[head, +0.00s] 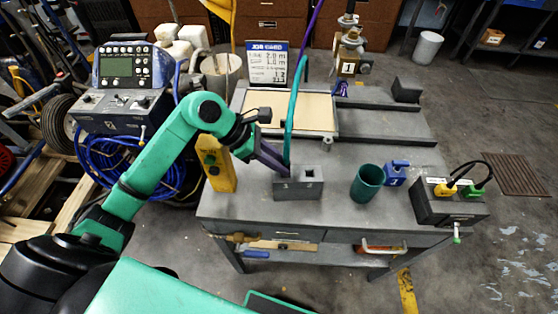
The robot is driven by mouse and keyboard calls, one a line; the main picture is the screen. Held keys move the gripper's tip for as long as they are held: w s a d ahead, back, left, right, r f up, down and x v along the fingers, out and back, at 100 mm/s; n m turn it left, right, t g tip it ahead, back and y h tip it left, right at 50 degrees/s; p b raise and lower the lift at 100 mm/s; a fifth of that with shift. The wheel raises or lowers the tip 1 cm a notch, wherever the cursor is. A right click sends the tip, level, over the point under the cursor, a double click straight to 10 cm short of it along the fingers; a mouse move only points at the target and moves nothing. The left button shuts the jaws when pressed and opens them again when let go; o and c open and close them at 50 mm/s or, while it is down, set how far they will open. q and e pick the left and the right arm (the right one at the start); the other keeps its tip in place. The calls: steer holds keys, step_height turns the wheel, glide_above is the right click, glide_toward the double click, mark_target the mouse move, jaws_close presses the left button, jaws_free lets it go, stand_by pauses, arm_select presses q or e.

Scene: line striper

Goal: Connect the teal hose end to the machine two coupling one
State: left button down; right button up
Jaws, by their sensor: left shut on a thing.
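The teal hose (293,105) stands nearly upright over the workbench, and its lower end is by the grey block (298,187). My left gripper (284,166) reaches in from the left and is shut on the teal hose near its lower end. The grey block has a square hole in its top and a small mark on its front. I cannot tell whether the hose end touches the block. A brass fitting (349,52) with a number plate stands at the back of the bench. I cannot tell which coupling is coupling one. My right gripper is not in view.
On the grey workbench (240,207) stand a yellow box (214,165), a teal cup (367,184), a blue holder (396,173) and a dark box with plugs (448,206). A job card (267,63) and purple hose (314,25) are behind. A console (120,97) stands left.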

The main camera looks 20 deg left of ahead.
arm_select(q)
steer(key=shift+r, duration=0.7)
steer(key=shift+r+p, duration=1.2)
steer(key=shift+r, duration=0.7)
